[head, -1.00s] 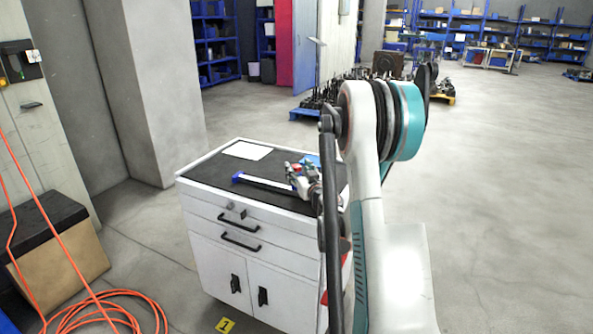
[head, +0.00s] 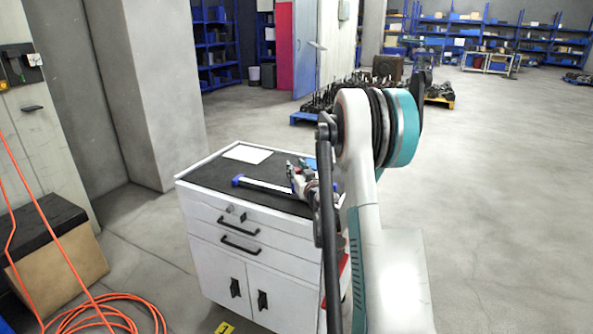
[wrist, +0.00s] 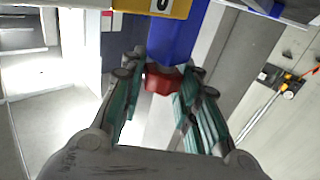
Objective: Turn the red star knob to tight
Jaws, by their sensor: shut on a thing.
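The red star knob (wrist: 162,82) shows in the wrist view at the end of a blue body (wrist: 176,40) with a yellow label (wrist: 158,6). My gripper (wrist: 162,78) has its fingers on both sides of the knob and is shut on it. Part of the knob is hidden by the fingers. In the head view my gripper (head: 303,178) is low over the cabinet top, at the right end of a blue-and-white bar (head: 268,187). The knob cannot be made out clearly there, and the knob's turn angle cannot be read.
A white drawer cabinet (head: 206,235) with a black top stands under my gripper. A white sheet (head: 247,154) lies at its back left. Orange hose (head: 105,315) coils on the floor at left, near a cardboard box (head: 55,255). Open floor lies to the right.

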